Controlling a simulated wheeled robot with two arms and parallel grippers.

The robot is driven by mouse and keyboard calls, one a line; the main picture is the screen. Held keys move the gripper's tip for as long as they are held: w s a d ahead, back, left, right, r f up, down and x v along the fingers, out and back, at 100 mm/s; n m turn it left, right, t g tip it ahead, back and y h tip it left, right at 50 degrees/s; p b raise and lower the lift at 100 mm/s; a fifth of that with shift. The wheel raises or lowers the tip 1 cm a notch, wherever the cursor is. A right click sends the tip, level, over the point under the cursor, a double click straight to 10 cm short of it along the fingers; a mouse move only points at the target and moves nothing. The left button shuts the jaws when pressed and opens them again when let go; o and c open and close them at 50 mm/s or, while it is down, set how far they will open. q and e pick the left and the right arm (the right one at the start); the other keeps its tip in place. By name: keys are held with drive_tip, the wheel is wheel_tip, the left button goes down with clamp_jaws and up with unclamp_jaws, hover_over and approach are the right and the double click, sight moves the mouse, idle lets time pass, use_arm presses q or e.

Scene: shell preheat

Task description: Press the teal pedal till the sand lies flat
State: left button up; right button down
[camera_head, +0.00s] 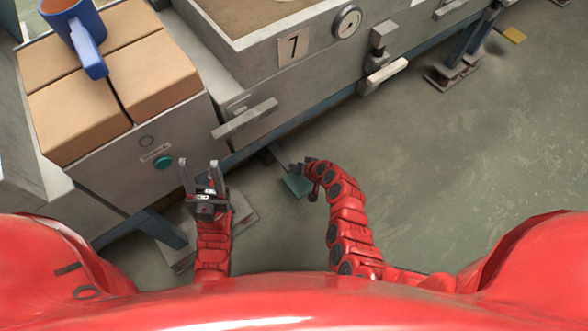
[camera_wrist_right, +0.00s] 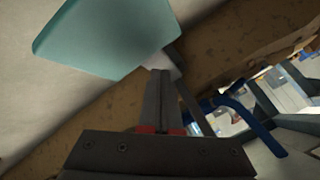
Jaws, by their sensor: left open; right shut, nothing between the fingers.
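The teal pedal (camera_head: 296,187) is a flat plate on a thin arm, low in front of the machine numbered 7. It also shows large in the right wrist view (camera_wrist_right: 105,40). My right gripper (camera_head: 304,166) is shut and empty at the pedal's edge. In the right wrist view its fingertips (camera_wrist_right: 160,76) overlap the pedal's lower right corner; I cannot tell whether they touch. Brown sand (camera_head: 244,12) shows in the machine's top box, cut off by the frame, so its flatness is unclear. My left gripper (camera_head: 184,164) is open and empty in front of the left cabinet.
The left cabinet (camera_head: 110,185) has a round green button (camera_head: 163,162) and tan blocks (camera_head: 150,75) on top, with a blue-handled cup (camera_head: 82,35) on them. A metal handle (camera_head: 245,118) juts out above the pedal.

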drive_tip(key=shift+f, duration=0.1)
idle(0.5)
drive_tip(key=shift+f+b, duration=0.35)
drive_tip(key=shift+b, duration=0.05)
